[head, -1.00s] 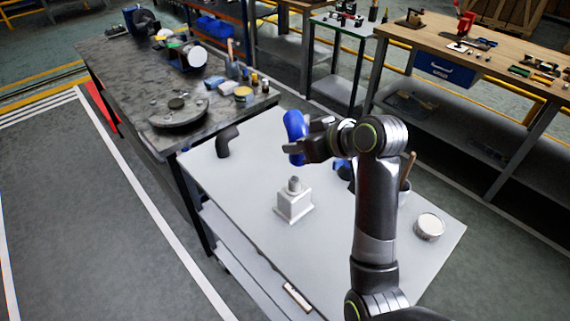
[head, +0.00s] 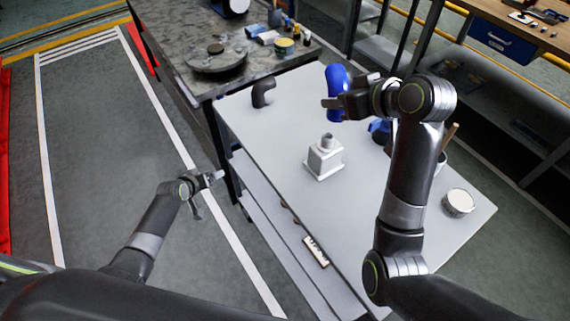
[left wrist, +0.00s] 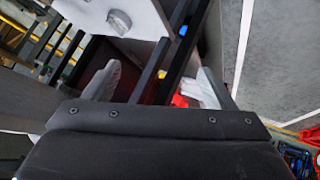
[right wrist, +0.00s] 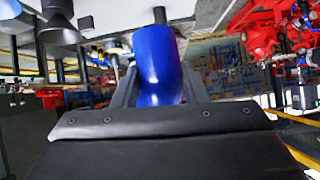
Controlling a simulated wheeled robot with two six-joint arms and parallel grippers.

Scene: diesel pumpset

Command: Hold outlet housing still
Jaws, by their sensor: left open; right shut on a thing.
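The blue outlet housing (head: 335,79) is a smooth, rounded blue part held above the far part of the grey table (head: 285,128). My right gripper (head: 342,99) is shut on it, and the right wrist view shows the blue housing (right wrist: 158,66) between the fingers. The housing is clear of the table and its lower part is partly hidden by the fingers. My left gripper (head: 208,190) is open and empty, left of the table, well away from the housing. The left wrist view shows its fingers (left wrist: 158,84) spread with nothing between them.
A pale square block with a stub on top (head: 325,158) stands mid-table. A black elbow (head: 262,93) stands near the far left corner, a round tin (head: 458,203) at the right. A dark workbench (head: 205,80) with a round plate adjoins the table. Open floor lies left.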

